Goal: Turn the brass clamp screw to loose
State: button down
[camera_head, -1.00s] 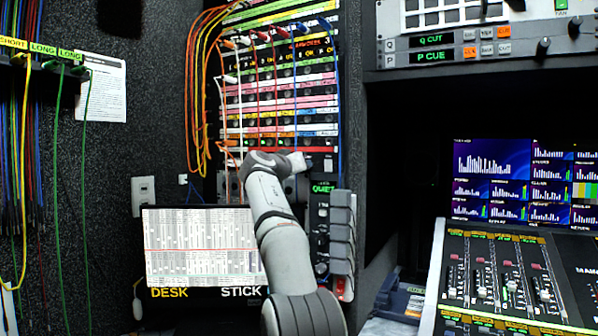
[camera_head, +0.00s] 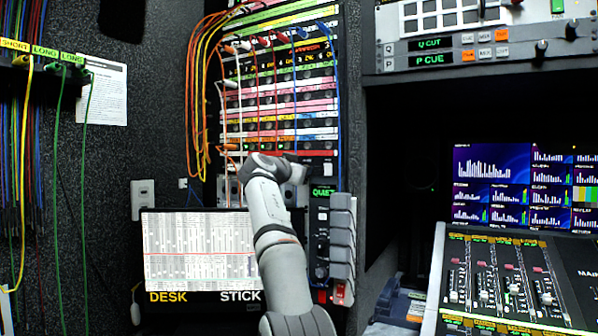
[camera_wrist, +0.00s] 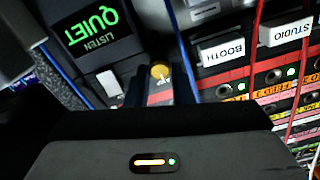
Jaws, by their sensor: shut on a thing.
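The brass clamp screw (camera_wrist: 160,71) shows as a small round yellow head in the wrist view, beside the panel marked "LISTEN QUIET". My gripper (camera_wrist: 160,84) has its dark fingers on either side of it and is shut on it. In the head view my wrist is up against the lower part of the patch rack, left of the "QUIET" display. There my own arm hides the screw and the fingertips.
The "QUIET" display (camera_head: 322,193) is just right of my wrist. Patch cords, including a blue cable (camera_head: 338,110), hang close by. A lit desk screen (camera_head: 200,248) stands left of my forearm. A sloped fader console (camera_head: 505,280) is at right.

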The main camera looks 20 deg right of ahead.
jog(key=shift+d, duration=0.1)
dwell(0.3)
jog(key=c, duration=1.3)
grip_release()
jog(key=shift+o, duration=0.2)
jog(key=b+v, duration=0.4)
jog(key=v, duration=0.3)
jog(key=shift+s+a+b, duration=0.25)
jog(key=shift+a+b, duration=0.05)
jog(key=shift+a, duration=0.05)
